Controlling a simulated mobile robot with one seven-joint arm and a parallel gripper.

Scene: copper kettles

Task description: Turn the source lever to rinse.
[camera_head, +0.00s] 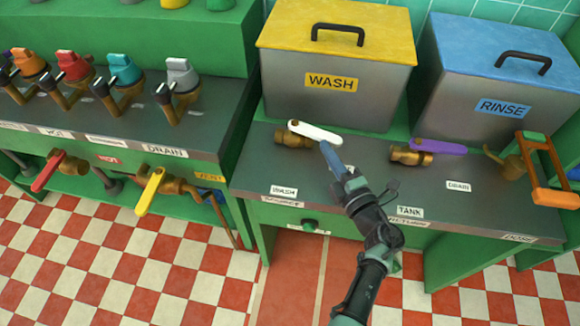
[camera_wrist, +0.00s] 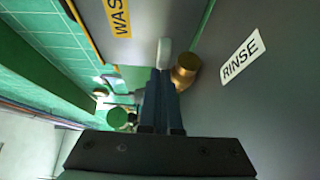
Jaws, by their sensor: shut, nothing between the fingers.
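The source valve has a white lever (camera_head: 315,132) on a brass body (camera_head: 291,140), on the counter before the WASH tank. The lever points right, angled slightly toward the counter's front. My gripper (camera_head: 326,148) is shut and empty, its blue fingertips at the front side of the lever's free end; I cannot tell if they touch. In the wrist view, the shut fingers (camera_wrist: 159,76) point at the white lever end (camera_wrist: 164,52), beside the brass body (camera_wrist: 185,70).
The yellow-lidded WASH tank (camera_head: 335,90) stands close behind the lever. The blue-lidded RINSE tank (camera_head: 495,100) is right of it. A purple lever (camera_head: 438,147) with TANK (camera_head: 410,212) and DRAIN (camera_head: 458,186) labels is to the right, near an orange-handled frame (camera_head: 540,165).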

